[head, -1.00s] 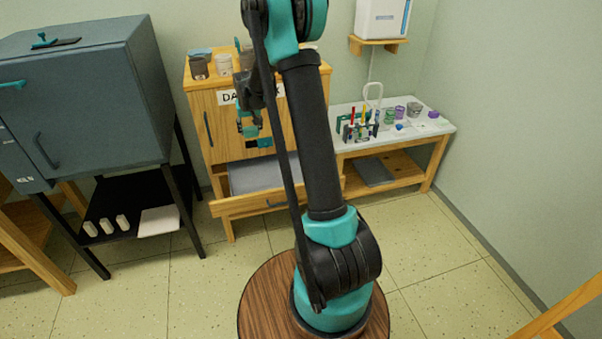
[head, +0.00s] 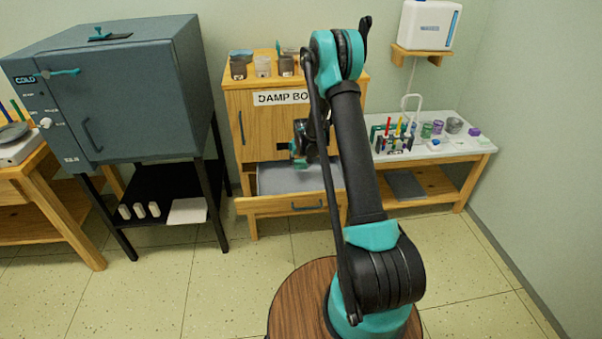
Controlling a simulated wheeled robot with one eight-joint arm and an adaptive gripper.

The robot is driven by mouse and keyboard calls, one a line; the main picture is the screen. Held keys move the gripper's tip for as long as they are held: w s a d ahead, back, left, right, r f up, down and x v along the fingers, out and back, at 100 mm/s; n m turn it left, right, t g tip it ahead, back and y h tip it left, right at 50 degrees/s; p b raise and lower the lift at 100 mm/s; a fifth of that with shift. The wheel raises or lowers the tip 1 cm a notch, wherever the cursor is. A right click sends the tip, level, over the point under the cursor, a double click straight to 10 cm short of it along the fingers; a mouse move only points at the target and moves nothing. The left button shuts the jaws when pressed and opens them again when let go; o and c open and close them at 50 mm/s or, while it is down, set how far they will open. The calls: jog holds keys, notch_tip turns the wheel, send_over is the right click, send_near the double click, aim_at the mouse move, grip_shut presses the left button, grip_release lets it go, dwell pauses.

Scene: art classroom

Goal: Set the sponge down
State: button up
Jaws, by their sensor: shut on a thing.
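My gripper (head: 299,160), dark with teal fingers, hangs over the open drawer (head: 292,203) of the wooden cabinet labelled DAMP BO. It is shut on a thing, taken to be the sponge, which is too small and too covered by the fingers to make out. The drawer is pulled out, and its grey inside looks empty where it shows. My arm hides part of the drawer's right side.
Several small containers (head: 263,66) stand on the cabinet. A blue-grey kiln (head: 140,90) is at left, with white blocks on its lower shelf. A white-topped table (head: 462,146) with a tool rack and cups is at right. The floor in front is clear.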

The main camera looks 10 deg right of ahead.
aim_at(301, 169)
jog(key=shift+f, duration=2.9)
jog(key=shift+f, duration=0.1)
jog(key=o, duration=1)
jog(key=v, duration=1.2)
jog(key=s+d+r, duration=0.1)
jog(key=s+r, duration=0.5)
jog(key=s, duration=0.3)
jog(key=s+d+r, duration=0.2)
jog(key=s+r, duration=0.5)
jog(key=s, duration=0.9)
jog(key=s+d, duration=0.1)
jog(key=s, duration=1.4)
jog(key=shift+s+d+f, duration=0.1)
jog(key=shift+d+f, duration=0.1)
jog(key=shift+f, duration=0.05)
